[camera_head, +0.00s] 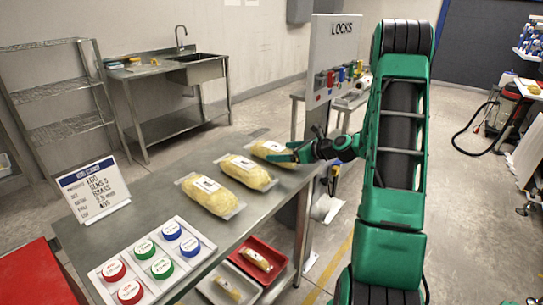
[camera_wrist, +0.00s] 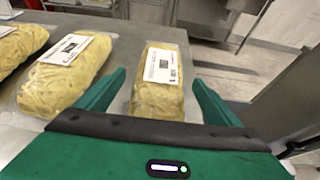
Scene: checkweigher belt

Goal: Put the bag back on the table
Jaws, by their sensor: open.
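Three clear bags of yellow pasta with white labels lie in a row on the grey metal table (camera_head: 150,200). The far bag (camera_head: 268,149) is at the table's far right end. The middle bag (camera_head: 248,172) and the near bag (camera_head: 209,196) lie closer. My gripper (camera_head: 284,153) is at the far bag, low over the table's right edge. In the wrist view my gripper (camera_wrist: 159,80) is open, with the far bag (camera_wrist: 157,98) lying between its fingers and a gap showing at each side. The middle bag (camera_wrist: 70,75) is just left of the left finger.
A product sign (camera_head: 92,190) and a panel of coloured round lids (camera_head: 150,262) stand on the table's near part. A red tray (camera_head: 281,262) and a pale tray (camera_head: 207,292) hold small packets below the right edge. A LOCKS post (camera_head: 333,45) rises behind my gripper.

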